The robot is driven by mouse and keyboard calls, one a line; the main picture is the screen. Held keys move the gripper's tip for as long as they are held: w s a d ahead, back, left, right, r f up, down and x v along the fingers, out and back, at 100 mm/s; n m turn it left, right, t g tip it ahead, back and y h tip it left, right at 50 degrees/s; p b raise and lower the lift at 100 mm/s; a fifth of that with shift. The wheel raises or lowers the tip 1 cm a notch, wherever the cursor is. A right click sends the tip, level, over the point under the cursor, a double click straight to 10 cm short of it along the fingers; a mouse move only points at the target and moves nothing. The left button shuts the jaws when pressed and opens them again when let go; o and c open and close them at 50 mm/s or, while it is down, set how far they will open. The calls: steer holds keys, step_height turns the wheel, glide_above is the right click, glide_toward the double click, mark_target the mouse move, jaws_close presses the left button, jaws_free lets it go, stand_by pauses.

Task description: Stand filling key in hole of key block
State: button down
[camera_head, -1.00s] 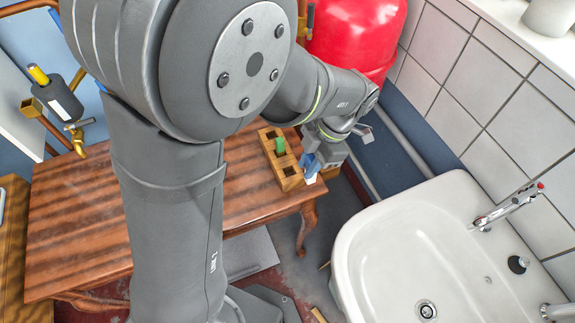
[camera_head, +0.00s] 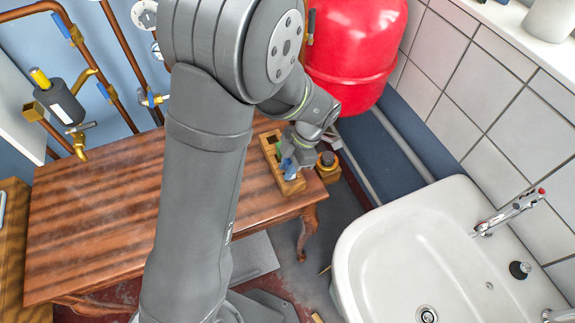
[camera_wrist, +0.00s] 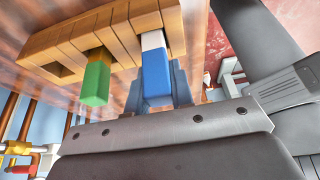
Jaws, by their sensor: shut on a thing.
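The wooden key block (camera_head: 293,187) with square holes lies on the table near its right front corner; it also fills the top of the wrist view (camera_wrist: 120,22). A blue key with a white band (camera_wrist: 155,78) is between the fingers of my gripper (camera_wrist: 157,92), which is shut on it. Its white end meets the block's face at a hole; I cannot tell how deep it sits. A green key (camera_wrist: 96,82) stands in the block beside it. In the head view my gripper (camera_head: 288,166) is over the block and partly hides the keys.
A small wooden piece with a dark round top (camera_head: 328,164) is right of the block. The red tank (camera_head: 350,55) stands behind, close to my arm. The white sink (camera_head: 400,250) is at right. The brown table (camera_head: 110,205) is clear to the left.

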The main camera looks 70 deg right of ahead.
steer(key=shift+f, duration=0.1)
steer(key=c, duration=1.3)
jaws_free()
steer(key=shift+o, duration=0.2)
steer(key=v, duration=1.2)
